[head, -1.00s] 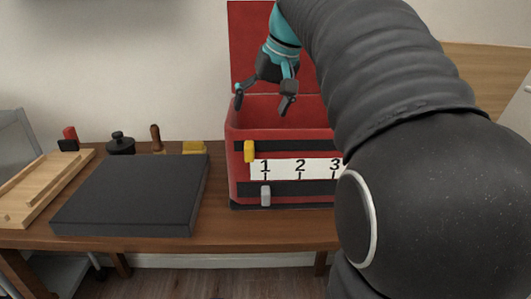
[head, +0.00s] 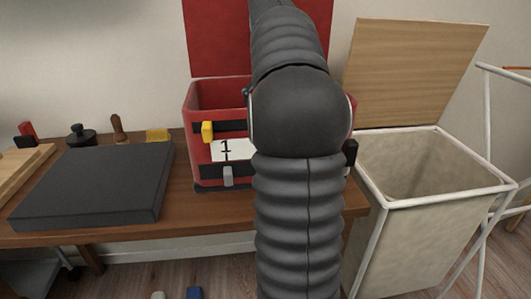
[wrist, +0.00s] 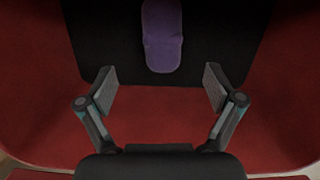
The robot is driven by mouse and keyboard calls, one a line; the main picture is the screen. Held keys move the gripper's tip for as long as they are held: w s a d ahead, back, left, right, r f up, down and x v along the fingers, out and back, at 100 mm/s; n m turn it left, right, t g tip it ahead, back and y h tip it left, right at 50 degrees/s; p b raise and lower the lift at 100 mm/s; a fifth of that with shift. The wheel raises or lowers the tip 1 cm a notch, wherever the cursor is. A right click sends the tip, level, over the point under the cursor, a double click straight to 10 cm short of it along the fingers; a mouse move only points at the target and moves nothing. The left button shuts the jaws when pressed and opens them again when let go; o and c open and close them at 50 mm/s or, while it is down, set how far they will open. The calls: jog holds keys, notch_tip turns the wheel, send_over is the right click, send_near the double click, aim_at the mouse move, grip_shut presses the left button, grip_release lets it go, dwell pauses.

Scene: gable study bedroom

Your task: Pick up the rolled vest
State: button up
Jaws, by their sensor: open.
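A purple rolled item (wrist: 162,35), which looks like the rolled vest, lies on the dark floor inside the red box in the wrist view. Its far end is cut off by the top edge of the picture. My gripper (wrist: 160,90) is open and empty above the box, short of the purple roll, with one finger to each side of its line. In the head view the red box (head: 200,98) stands on the wooden bench with its lid up. My arm hides the gripper, the roll and much of the box there.
A dark flat slab (head: 95,185) lies on the bench (head: 170,225) left of the box. A black knob, a wooden handle and a yellow block stand behind it. A cream hamper (head: 435,235) with a raised wooden lid stands to the right.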

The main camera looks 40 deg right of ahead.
jog(key=f, duration=0.3)
jog(key=s+f+b, duration=0.1)
jog(key=f, duration=0.3)
jog(key=a+f+b, duration=0.1)
jog(key=f, duration=0.2)
jog(key=shift+s+f, duration=0.15)
jog(key=c, duration=1.3)
